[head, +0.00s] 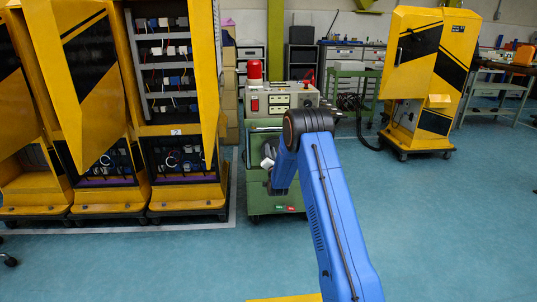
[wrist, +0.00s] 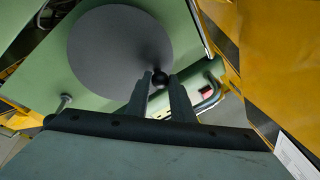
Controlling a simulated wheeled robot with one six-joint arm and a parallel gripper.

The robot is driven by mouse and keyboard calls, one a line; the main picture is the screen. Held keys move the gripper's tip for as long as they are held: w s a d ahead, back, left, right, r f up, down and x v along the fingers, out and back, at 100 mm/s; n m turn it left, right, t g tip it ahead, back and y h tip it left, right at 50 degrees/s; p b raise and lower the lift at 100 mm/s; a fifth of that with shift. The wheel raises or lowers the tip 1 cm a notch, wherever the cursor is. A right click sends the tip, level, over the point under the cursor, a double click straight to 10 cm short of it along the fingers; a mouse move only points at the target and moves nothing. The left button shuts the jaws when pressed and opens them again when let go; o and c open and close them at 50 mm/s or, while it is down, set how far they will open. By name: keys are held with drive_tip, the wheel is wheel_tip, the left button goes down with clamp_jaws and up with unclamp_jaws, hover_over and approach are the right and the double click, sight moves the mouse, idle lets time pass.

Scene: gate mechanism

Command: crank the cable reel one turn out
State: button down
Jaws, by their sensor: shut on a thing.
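In the wrist view, the cable reel shows as a grey round disc (wrist: 120,50) on a green panel. A small black ball-shaped crank knob (wrist: 160,78) sits at the disc's lower right edge. My gripper (wrist: 163,86) has its two fingers on either side of the knob, shut on it. In the head view, the green cabinet (head: 265,200) stands at the centre. My blue arm reaches to its front and hides much of it.
A control box with a red lamp (head: 254,69) sits on top of the green cabinet. Open yellow cabinets (head: 180,180) stand close on the left. A yellow machine (head: 425,80) stands at the right. The blue floor (head: 440,220) on the right is clear.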

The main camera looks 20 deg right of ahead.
sight(277, 142)
drive_tip(key=m, duration=0.1)
drive_tip(key=d+m+h, duration=0.1)
drive_tip(key=m, duration=0.2)
drive_tip(key=shift+s+d+r+m+g+h, duration=0.2)
drive_tip(key=shift+d+r+m+g+h, duration=0.1)
drive_tip(key=shift+r+g+h, duration=0.1)
drive_tip(key=shift+s+d+r+m+g+h, duration=0.15)
drive_tip(key=shift+d+m+h, duration=0.2)
drive_tip(key=shift+m, duration=0.85)
drive_tip(key=shift+s+d+m+g+h, duration=0.2)
drive_tip(key=shift+d+m, duration=0.25)
drive_tip(key=shift+m, duration=0.75)
drive_tip(key=shift+h, duration=0.25)
drive_tip(key=c, duration=1.5)
unclamp_jaws()
drive_tip(key=shift+c, duration=0.2)
drive_tip(key=v, duration=1.7)
drive_tip(key=shift+s+r, duration=0.1)
drive_tip(key=shift+s, duration=0.05)
